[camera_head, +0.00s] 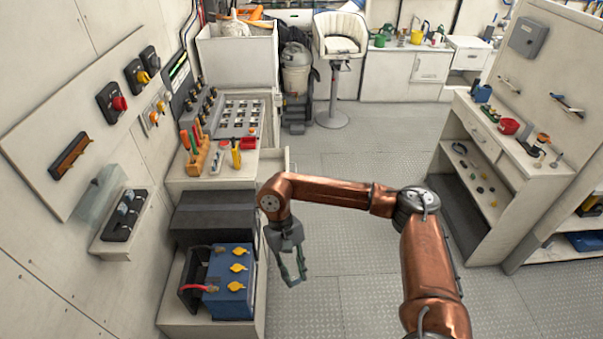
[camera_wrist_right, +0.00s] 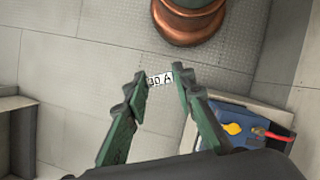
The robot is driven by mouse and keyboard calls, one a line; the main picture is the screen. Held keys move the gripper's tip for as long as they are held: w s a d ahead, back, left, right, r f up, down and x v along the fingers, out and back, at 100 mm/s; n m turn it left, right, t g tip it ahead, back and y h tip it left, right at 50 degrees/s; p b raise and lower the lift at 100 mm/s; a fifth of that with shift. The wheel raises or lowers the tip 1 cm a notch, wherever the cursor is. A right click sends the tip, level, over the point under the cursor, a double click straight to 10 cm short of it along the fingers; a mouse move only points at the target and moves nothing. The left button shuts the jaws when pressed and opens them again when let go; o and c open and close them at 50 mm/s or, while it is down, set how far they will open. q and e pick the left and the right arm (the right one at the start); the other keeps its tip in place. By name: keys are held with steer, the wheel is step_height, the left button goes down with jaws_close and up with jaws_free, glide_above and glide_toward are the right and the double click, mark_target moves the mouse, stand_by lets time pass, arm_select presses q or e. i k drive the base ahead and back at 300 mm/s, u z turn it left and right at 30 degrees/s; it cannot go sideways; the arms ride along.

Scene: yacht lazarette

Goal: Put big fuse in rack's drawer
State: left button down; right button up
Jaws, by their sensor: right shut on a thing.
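My right gripper (camera_head: 293,275) hangs above the floor, to the right of the blue battery. The fuse is too small to make out in the head view. A pale open-topped edge (camera_head: 287,160) juts from the right side of the left bench and looks like a pulled-out drawer. Its inside is mostly hidden. My left gripper is not in view.
The blue battery (camera_head: 230,285) with yellow caps stands low at the left, below a dark box (camera_head: 213,216). Tools in a wooden block (camera_head: 197,155) stand on the bench. A shelf unit (camera_head: 478,165) is at the right. The metal floor (camera_head: 345,150) between is clear.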

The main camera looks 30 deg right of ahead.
mark_target(266, 175)
steer(key=z, duration=2)
steer(key=i, duration=2.1)
steer(key=u, duration=3.2)
steer(key=i, duration=1)
